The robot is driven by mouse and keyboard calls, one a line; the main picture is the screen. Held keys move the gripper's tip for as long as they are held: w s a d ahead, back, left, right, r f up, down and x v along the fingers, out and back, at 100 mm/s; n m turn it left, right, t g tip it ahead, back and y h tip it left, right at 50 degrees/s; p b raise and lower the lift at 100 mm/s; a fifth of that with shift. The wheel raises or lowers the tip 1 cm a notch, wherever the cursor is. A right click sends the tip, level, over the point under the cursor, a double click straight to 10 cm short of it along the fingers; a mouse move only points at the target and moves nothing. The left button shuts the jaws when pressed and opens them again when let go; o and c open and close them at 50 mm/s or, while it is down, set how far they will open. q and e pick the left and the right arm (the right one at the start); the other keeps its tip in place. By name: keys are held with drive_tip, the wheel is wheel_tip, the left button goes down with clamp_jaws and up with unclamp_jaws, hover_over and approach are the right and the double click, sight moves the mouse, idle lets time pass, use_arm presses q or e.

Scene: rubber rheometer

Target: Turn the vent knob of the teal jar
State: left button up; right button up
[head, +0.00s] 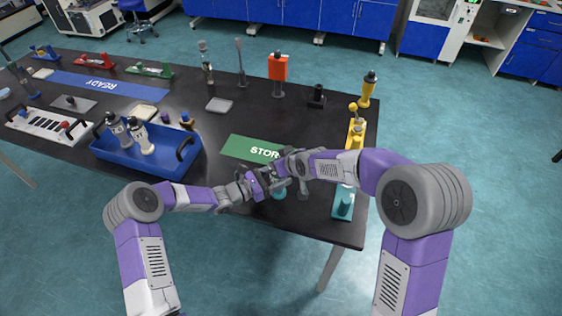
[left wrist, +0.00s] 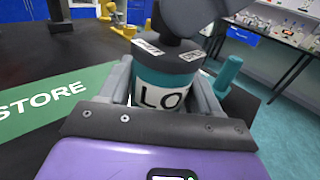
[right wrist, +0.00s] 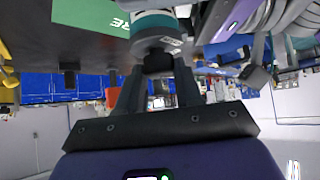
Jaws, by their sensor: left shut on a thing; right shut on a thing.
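The knob's turn angle cannot be told.
A green STORE mat (head: 250,150) lies just behind the grippers. A teal stand (head: 343,203) and a yellow one (head: 356,133) line the right table edge. A blue tray (head: 160,168) with bottles stands left. The table's front edge is close.

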use_arm(q)
drive_tip(key=shift+s+d+r, duration=0.1)
drive_tip(key=shift+d, duration=0.05)
use_arm(e)
drive_tip(key=shift+s+a+f+m+t+h, duration=0.1)
drive_tip(key=shift+s+f+m+t+h, duration=0.1)
drive_tip(key=shift+m+h, duration=0.55)
drive_tip(key=shift+s+a+f+m+t+h, duration=0.15)
drive_tip(key=shift+m+h, duration=0.3)
drive_tip(key=shift+m, duration=0.5)
drive_tip(key=shift+w+d+m+h, duration=0.1)
drive_tip(key=shift+m+h, duration=0.6)
drive_tip(key=shift+m, duration=0.2)
drive_tip(key=shift+r, duration=0.1)
drive_tip(key=o, duration=1.1)
drive_tip(key=shift+w+r+t, duration=0.1)
drive_tip(key=shift+w+t, duration=0.05)
drive_tip(key=shift+t, duration=0.1)
drive_tip(key=shift+c, duration=0.2)
drive_tip(key=shift+r, duration=0.15)
drive_tip(key=shift+s+r, duration=0.2)
drive_tip(key=v, duration=1.1)
drive_tip(key=shift+s, duration=0.15)
